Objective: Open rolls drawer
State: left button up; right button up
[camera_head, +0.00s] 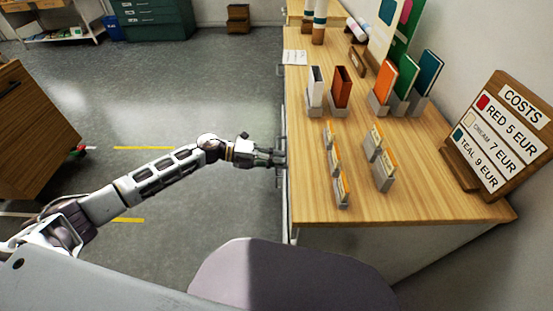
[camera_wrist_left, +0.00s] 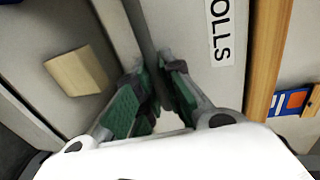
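The rolls drawer front (camera_wrist_left: 190,30) is a pale grey panel in the left wrist view, with a white label (camera_wrist_left: 220,35) whose visible letters read "OLLS". A narrow dark strip runs down beside it to the fingertips; I cannot tell if it is a handle or a gap. My left gripper (camera_wrist_left: 158,75) has green pads close together at this strip. Whether they grip anything is not clear. In the head view my left gripper (camera_head: 280,158) is at the counter's left front face, by the metal handles (camera_head: 280,125). The drawer front is hidden there. My right gripper is not in view.
The wooden counter (camera_head: 440,200) carries card holders, colour samples and a costs sign (camera_head: 505,135). A tan block (camera_wrist_left: 78,72) shows left of the fingers in the wrist view. Grey floor (camera_head: 200,95) lies open left of the counter; a wooden cabinet (camera_head: 35,130) stands far left.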

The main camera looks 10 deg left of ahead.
pick_arm(q)
grip_shut()
jog(key=f+v, duration=0.2)
jog(key=v, duration=1)
jog(key=a+f+b+v, duration=0.1)
jog(key=f+v, duration=0.2)
jog(key=v, duration=1)
jog(key=shift+s, duration=0.25)
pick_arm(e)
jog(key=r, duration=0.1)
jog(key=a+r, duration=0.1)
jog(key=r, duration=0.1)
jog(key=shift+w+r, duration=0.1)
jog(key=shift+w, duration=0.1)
pick_arm(q)
jog(key=shift+a, duration=0.15)
jog(key=o, duration=0.7)
grip_release()
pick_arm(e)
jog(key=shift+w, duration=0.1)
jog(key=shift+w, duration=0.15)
pick_arm(q)
jog(key=shift+a, duration=0.15)
jog(key=shift+v, duration=5.85)
